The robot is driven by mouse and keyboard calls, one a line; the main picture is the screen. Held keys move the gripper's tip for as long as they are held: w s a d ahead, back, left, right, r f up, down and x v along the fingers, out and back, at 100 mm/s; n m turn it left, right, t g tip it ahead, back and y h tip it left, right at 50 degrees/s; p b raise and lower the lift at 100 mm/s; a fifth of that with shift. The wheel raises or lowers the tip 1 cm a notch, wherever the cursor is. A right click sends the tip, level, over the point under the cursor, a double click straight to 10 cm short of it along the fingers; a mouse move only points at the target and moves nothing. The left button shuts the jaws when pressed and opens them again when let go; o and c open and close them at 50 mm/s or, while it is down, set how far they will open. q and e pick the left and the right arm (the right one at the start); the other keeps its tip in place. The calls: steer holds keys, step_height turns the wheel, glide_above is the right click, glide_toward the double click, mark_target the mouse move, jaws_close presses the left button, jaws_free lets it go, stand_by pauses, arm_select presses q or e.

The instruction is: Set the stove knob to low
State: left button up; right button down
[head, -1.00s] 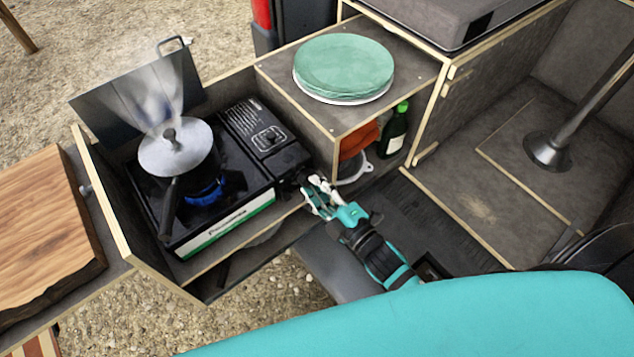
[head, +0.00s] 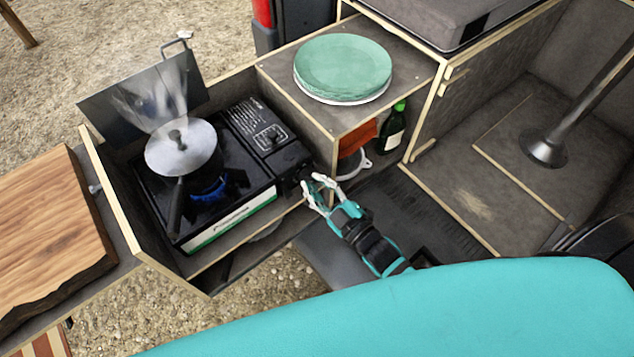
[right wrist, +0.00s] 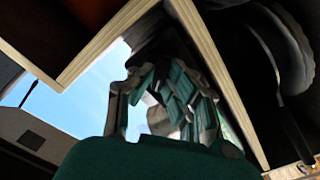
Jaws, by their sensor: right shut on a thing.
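The black camping stove (head: 243,198) stands in the open drawer box with a lidded pot (head: 185,148) on it. Steam rises from the pot, and a blue flame (head: 207,185) shows under it. My right gripper (head: 309,184) is at the stove's right front end, shut on the stove knob, which its fingers mostly cover. The knob's setting cannot be read. In the right wrist view the gripper's fingers (right wrist: 165,95) are drawn together; the knob is not clearly visible there. My left gripper is not in view.
A wooden box holding green plates (head: 343,67) stands right of the stove, with a green bottle (head: 391,128) inside. A cutting board (head: 50,225) lies at the left. The drawer's wooden edge (head: 112,195) borders the stove. Open floor lies at the right.

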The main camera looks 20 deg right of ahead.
steer(key=shift+f, duration=0.1)
steer(key=c, duration=1.3)
jaws_free()
steer(key=shift+c, duration=0.2)
steer(key=v, duration=1.2)
